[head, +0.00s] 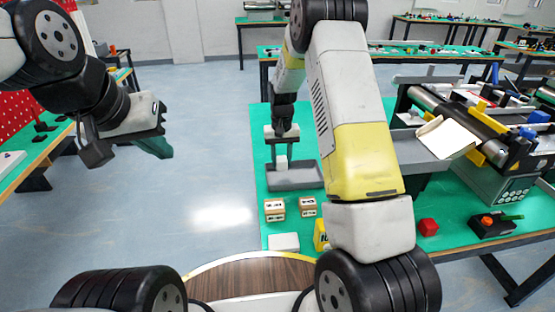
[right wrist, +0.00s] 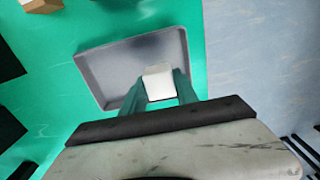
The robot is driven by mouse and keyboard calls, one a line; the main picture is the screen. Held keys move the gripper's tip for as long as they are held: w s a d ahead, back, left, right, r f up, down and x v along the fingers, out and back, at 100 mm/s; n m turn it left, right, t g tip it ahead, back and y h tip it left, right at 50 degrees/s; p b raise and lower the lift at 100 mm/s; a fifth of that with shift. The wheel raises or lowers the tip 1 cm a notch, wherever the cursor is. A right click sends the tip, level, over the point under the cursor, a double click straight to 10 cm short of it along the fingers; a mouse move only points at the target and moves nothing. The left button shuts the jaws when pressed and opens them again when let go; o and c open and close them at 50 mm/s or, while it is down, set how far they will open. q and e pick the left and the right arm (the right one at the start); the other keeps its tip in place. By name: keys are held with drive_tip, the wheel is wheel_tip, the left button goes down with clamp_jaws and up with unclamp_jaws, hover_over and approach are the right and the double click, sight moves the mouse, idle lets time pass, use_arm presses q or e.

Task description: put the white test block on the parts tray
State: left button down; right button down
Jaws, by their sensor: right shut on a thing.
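The white test block (head: 281,162) is held between the fingers of my right gripper (head: 281,153). In the right wrist view the block (right wrist: 159,82) sits between the two green fingertips. The grey parts tray (head: 300,180) is on the green table, directly below the block in the head view. In the right wrist view the block overlaps the lower right part of the tray (right wrist: 108,70); I cannot tell whether it touches the tray floor. My left gripper (head: 153,146) hangs at the left over the floor, away from the table; its finger gap is not clear.
Two small tan boxes with dark marks (head: 274,209) (head: 308,207) and a white box (head: 284,242) stand nearer than the tray. My right arm hides the middle table.

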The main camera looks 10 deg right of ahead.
sight(281, 170)
drive_tip(key=shift+f, duration=2.4)
drive_tip(key=shift+f, duration=0.1)
drive_tip(key=c, duration=0.9)
unclamp_jaws()
drive_tip(key=shift+c, duration=0.2)
